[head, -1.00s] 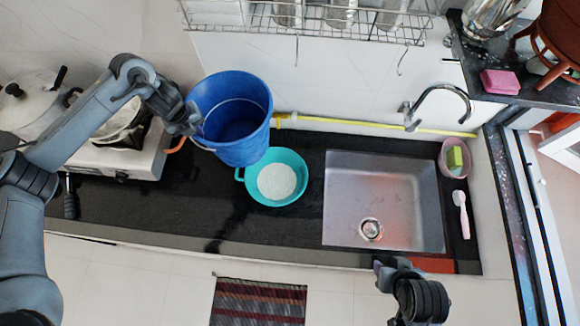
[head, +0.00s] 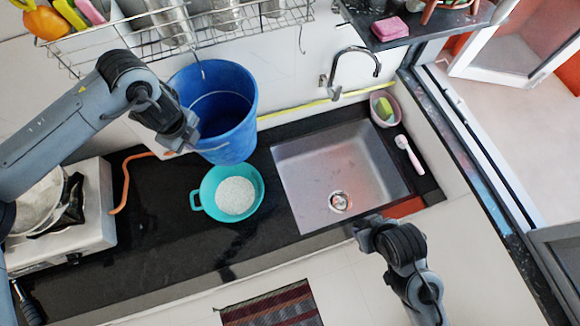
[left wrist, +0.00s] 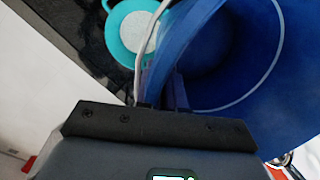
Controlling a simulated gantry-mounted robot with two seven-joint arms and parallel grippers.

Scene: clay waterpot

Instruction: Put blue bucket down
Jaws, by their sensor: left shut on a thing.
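The blue bucket (head: 228,125) is at the back of the black counter in the head view, above and behind the teal colander (head: 204,205) with white grains. I cannot tell whether its base touches the counter. My left gripper (head: 188,138) is shut on the bucket's near-left rim. In the left wrist view the bucket (left wrist: 235,50) fills the right side, with its wall between the fingers (left wrist: 160,92) and its pale handle beside them. My right gripper (head: 366,228) hangs empty near the counter's front edge below the sink; its finger gap is unclear.
The steel sink (head: 360,165) with its faucet (head: 345,60) is right of the bucket. A stove (head: 85,215) with a pot stands at left, an orange hose (head: 126,178) beside it. A wire dish rack (head: 120,45) hangs above. Dark counter between stove and colander is bare.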

